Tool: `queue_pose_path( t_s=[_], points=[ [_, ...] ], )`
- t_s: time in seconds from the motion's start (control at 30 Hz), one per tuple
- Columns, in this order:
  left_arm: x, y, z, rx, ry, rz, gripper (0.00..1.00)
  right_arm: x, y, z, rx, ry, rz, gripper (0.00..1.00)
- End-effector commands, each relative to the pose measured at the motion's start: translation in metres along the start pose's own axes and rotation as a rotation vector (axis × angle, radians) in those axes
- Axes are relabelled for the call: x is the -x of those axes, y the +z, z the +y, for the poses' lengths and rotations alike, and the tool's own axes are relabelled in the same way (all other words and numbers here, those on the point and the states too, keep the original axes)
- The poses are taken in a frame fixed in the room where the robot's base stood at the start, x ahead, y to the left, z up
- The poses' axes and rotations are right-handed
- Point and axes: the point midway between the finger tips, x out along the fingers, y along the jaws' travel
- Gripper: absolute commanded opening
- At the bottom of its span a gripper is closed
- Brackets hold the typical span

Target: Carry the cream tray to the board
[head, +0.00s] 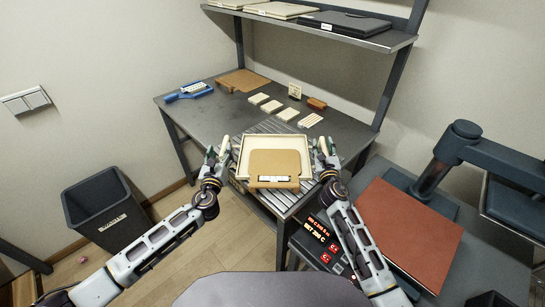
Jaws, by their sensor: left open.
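The cream tray (275,142) sits level on the ribbed grey metal surface at the front of the table. A tan-brown piece (275,163) with a white label covers its front part. A flat brown board (243,80) lies at the table's far left. My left gripper (219,150) is open at the tray's left side. My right gripper (325,148) is at the tray's right side; I cannot tell whether its fingers are closed on the rim.
A blue tool (189,91) lies left of the board. Several pale blocks (272,106), a brown block (317,103) and a small sign stand behind the tray. A shelf (340,37) overhangs the back. A press with a red-brown pad (410,230) stands right; a dark bin (105,208) stands left.

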Motion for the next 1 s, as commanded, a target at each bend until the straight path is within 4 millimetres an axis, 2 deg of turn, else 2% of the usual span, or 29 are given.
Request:
queue_pose_path(
  t_s=[0.03, 0.5, 1.0],
  points=[
    [0.005, -0.001, 0.001, 0.000, 0.000, 0.001, 0.53, 0.003, -0.013, 0.003, 0.003, 0.004, 0.020, 0.38],
    [0.044, 0.000, 0.000, 0.001, -0.001, -0.001, 0.53, 0.003, -0.013, 0.004, 0.002, 0.006, 0.020, 0.38],
    [0.052, 0.001, 0.000, 0.001, -0.001, -0.002, 0.53, 0.004, -0.013, 0.005, 0.001, 0.007, 0.020, 0.38]
  ],
)
